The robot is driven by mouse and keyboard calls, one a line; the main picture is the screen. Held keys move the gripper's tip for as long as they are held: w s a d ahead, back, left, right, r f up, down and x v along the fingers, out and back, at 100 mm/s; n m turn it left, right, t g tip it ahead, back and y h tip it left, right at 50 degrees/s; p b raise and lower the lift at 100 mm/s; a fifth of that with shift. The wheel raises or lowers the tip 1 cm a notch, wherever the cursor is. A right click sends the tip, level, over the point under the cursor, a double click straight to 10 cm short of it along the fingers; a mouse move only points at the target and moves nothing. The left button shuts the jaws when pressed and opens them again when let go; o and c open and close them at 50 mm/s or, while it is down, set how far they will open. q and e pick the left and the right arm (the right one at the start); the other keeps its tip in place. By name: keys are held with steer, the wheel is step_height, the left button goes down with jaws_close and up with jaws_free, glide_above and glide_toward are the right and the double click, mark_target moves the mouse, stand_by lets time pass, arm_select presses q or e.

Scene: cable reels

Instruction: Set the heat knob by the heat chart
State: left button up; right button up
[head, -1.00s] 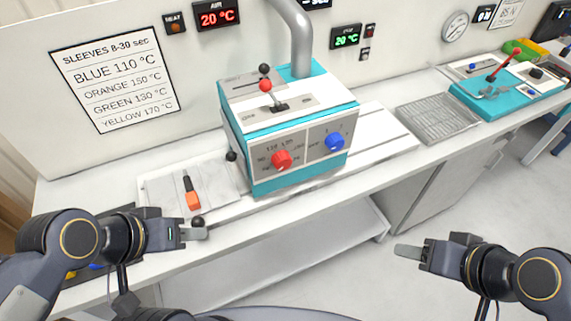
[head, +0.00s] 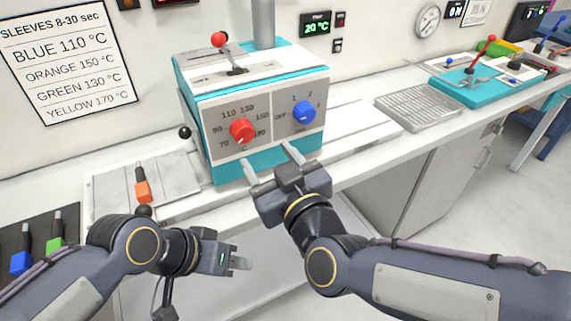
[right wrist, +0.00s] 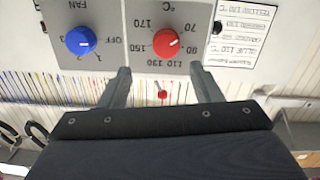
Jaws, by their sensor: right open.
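The red heat knob (head: 242,130) is on the front of the white and teal machine (head: 250,160). Its dial runs from 70 to 170 °C, and its pale mark seems to point toward the 70 end. It also shows in the right wrist view (right wrist: 167,42), upside down. The heat chart (head: 70,65) on the wall reads blue 110, orange 150, green 130, yellow 170 °C. My right gripper (head: 271,160) is open and empty, just below and in front of the knobs, touching neither. My left gripper (head: 240,263) is low in front of the bench; its finger gap cannot be seen.
The blue fan knob (head: 304,112) sits right of the heat knob. A red-tipped lever (head: 219,40) stands on top. An orange-handled piece (head: 142,190) lies on the tray at left. Blue and green pieces lie far left. A wire rack (head: 430,117) lies to the right.

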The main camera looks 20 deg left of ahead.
mark_target(245, 136)
steer(key=x, duration=0.5)
steer(key=p+x, duration=0.1)
steer(key=x, duration=0.2)
steer(key=shift+s+a+f, duration=0.1)
steer(key=shift+s+a, duration=0.3)
steer(key=shift+a, duration=0.05)
steer(key=c, duration=1)
